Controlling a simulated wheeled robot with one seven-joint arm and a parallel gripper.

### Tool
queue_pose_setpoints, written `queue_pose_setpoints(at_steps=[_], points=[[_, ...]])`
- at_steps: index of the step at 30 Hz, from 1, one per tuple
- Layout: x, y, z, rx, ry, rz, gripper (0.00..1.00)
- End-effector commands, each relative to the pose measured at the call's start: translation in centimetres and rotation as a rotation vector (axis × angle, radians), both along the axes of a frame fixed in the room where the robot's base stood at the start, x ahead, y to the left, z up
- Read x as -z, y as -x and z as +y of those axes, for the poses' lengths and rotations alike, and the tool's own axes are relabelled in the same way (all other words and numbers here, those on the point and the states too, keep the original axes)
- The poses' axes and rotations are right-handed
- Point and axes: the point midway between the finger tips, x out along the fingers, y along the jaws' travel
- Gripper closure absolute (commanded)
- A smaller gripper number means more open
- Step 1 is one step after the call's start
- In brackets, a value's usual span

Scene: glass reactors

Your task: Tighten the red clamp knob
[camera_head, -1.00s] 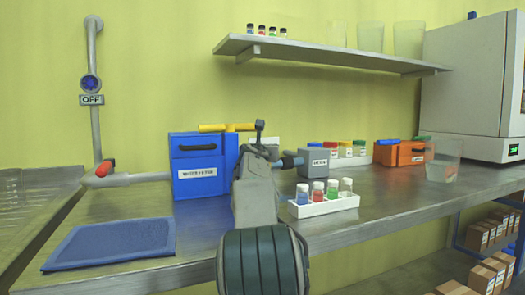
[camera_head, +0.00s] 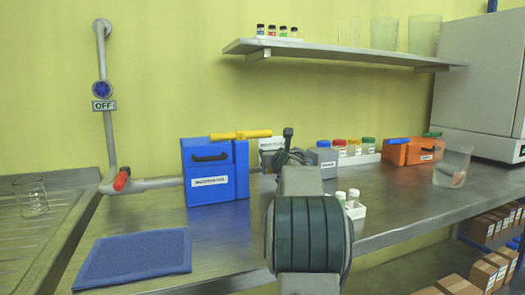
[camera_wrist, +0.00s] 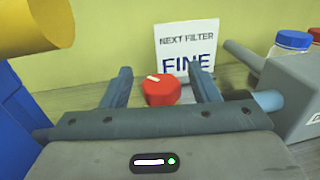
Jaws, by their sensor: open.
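The red clamp knob (camera_wrist: 161,91) shows in the wrist view, with a pale mark on its top. It sits between and a little beyond the fingers of my gripper (camera_wrist: 163,87). My gripper is open, one finger to each side of the knob, and I cannot tell whether either touches it. In the head view my gripper (camera_head: 288,158) is at the back of the bench, right of the blue box (camera_head: 215,173). My arm hides the knob there.
A yellow handle (camera_head: 240,135) tops the blue box, close on the left. A grey block (camera_head: 323,162) stands close on the right. A "NEXT FILTER FINE" sign (camera_wrist: 187,45) stands behind the knob. A white vial rack (camera_head: 356,211) is partly hidden by my arm. A blue mat (camera_head: 130,258) lies front left.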

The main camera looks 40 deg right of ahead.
Motion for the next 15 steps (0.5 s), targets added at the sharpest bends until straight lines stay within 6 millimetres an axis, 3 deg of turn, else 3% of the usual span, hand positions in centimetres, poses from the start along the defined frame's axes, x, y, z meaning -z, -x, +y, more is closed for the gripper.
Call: queue_pose_setpoints(at_steps=[15], points=[[-0.61, 0.11, -0.21, -0.198, -0.001, 0.001, 0.45]])
